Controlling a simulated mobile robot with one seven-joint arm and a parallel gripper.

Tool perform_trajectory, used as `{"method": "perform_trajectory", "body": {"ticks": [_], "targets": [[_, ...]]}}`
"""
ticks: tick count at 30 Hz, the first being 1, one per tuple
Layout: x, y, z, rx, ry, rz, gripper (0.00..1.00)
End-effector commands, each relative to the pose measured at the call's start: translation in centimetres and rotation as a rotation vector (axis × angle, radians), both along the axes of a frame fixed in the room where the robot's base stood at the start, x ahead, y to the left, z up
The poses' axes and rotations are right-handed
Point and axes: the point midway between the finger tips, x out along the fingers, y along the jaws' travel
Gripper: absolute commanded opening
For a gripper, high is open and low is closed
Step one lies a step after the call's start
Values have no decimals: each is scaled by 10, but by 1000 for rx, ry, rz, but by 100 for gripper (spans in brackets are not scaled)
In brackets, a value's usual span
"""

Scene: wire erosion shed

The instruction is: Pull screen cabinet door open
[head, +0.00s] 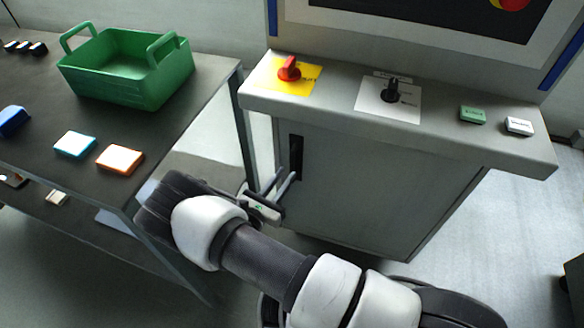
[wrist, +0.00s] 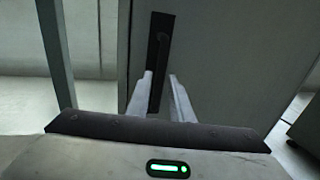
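The screen cabinet's grey door (head: 365,190) is below the sloping control shelf and looks flush with the cabinet front. Its upright black handle plate (head: 296,157) is near the door's left edge; it also shows in the wrist view (wrist: 160,45). My gripper (head: 282,180) is in front of the door, pointing at the lower part of the handle plate. In the wrist view its two fingers (wrist: 162,76) stand apart, with the plate's lower part showing between them. I cannot tell whether either finger touches the handle.
The control shelf (head: 440,140) juts out above the door, with a red knob (head: 289,69) and a black switch (head: 392,90). A dark table (head: 40,90) with a green basket (head: 130,85) stands close on the left.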

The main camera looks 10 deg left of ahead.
Motion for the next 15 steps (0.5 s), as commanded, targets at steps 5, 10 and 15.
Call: {"method": "perform_trajectory", "body": {"ticks": [5, 10, 15], "targets": [[29, -12, -1, 1, -2, -2, 20], [43, -18, -1, 1, 1, -1, 20], [47, -19, 0, 1, 1, 0, 20]]}}
